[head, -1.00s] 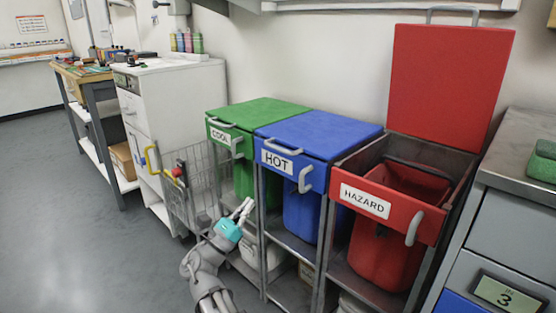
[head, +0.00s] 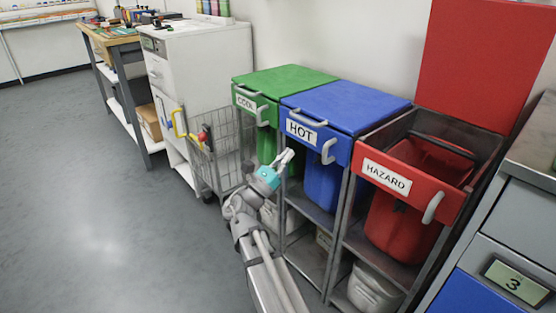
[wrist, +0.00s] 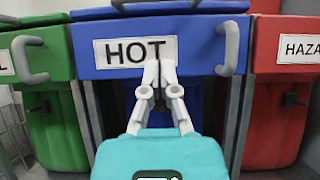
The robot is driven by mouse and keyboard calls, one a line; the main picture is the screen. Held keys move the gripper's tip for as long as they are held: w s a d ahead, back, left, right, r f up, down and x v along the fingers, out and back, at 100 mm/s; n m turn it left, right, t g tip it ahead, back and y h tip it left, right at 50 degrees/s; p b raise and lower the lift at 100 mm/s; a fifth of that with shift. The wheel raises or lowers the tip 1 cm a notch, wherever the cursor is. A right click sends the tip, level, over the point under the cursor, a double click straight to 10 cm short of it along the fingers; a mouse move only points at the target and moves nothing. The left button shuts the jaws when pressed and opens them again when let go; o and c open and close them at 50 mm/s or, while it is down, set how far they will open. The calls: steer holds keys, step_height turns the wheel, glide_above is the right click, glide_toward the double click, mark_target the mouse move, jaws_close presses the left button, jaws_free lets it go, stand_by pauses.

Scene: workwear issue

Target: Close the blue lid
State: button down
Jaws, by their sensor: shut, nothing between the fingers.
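The blue lid (head: 345,106) lies flat on top of the bin stand labelled HOT, and looks shut. Its blue front panel carries the HOT label (head: 302,132) and a grey handle (head: 328,151). In the wrist view the blue front panel (wrist: 198,65) fills the middle, with the handle (wrist: 229,48) at right and part of another grey handle at the top edge. My gripper (head: 285,157) is in front of the blue bin, below the label in the head view. In the wrist view its fingertips (wrist: 158,68) are together, empty, and overlap the label's lower edge; contact cannot be told.
The green lid (head: 285,80) to the left is down. The red lid (head: 480,55) to the right stands upright, its HAZARD bin open. A wire cart (head: 222,150) stands left of the bins. The floor (head: 110,225) at left is clear.

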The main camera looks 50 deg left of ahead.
steer(key=shift+w+a+r+p, duration=0.1)
steer(key=shift+w+r+p, duration=0.55)
steer(key=shift+r+p, duration=0.3)
steer(key=shift+w+a+r+p, duration=0.1)
steer(key=shift+w+r+p, duration=0.65)
steer(key=shift+r, duration=0.25)
steer(key=shift+w+r+p, duration=0.55)
steer(key=shift+r+p, duration=0.4)
steer(key=shift+r, duration=0.05)
steer(key=shift+w+r, duration=0.1)
steer(key=shift+d+r+p, duration=0.1)
steer(key=shift+r+p, duration=0.05)
steer(key=shift+p, duration=0.15)
